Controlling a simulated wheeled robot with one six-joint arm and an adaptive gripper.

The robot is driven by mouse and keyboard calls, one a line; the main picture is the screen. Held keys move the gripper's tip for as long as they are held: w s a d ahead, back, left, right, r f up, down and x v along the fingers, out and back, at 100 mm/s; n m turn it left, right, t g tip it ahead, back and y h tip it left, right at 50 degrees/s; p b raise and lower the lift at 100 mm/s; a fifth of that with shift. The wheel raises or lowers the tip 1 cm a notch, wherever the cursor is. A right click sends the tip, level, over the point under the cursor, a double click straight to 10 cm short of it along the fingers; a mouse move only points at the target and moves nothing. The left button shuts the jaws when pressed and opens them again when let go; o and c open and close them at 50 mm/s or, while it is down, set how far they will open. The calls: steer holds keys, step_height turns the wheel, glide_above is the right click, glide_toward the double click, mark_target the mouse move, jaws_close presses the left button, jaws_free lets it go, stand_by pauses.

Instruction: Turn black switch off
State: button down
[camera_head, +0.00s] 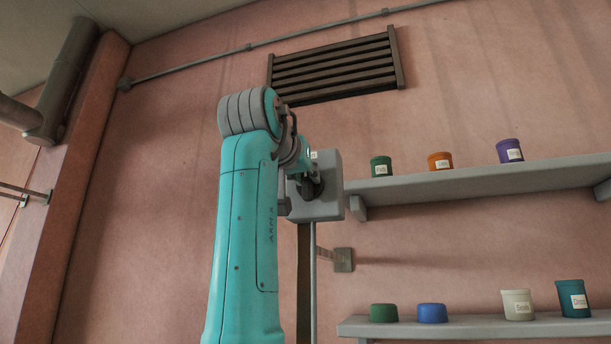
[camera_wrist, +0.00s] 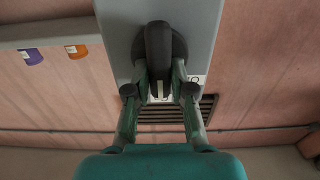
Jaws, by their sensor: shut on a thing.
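The black switch (camera_wrist: 158,42) is a rounded handle on a dark round base, fixed to a grey box (camera_wrist: 200,25). In the wrist view the handle runs straight up and down the picture. My gripper (camera_wrist: 160,76) has one finger on each side of the handle's lower end and is shut on it. A small mark shows on the box right of the fingers. In the head view the grey box (camera_head: 330,168) is on the wall, and the black switch (camera_head: 313,190) is partly hidden behind my teal arm and gripper.
An upper shelf (camera_head: 480,180) with green, orange and purple pots (camera_head: 510,150) stands right of the box. A lower shelf (camera_head: 470,328) holds several more pots and lids. A dark slatted vent (camera_head: 335,70) is above the box.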

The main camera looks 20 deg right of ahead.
steer(key=shift+n, duration=0.3)
steer(key=n, duration=0.4)
steer(key=shift+w+a, duration=0.1)
steer(key=shift+a, duration=0.1)
steer(key=n, duration=0.8)
steer(key=f+n, duration=0.1)
steer(key=n, duration=0.4)
steer(key=shift+w+a+f, duration=0.1)
steer(key=shift+w+a, duration=0.15)
steer(key=shift+a, duration=0.05)
steer(key=c, duration=1)
jaws_free()
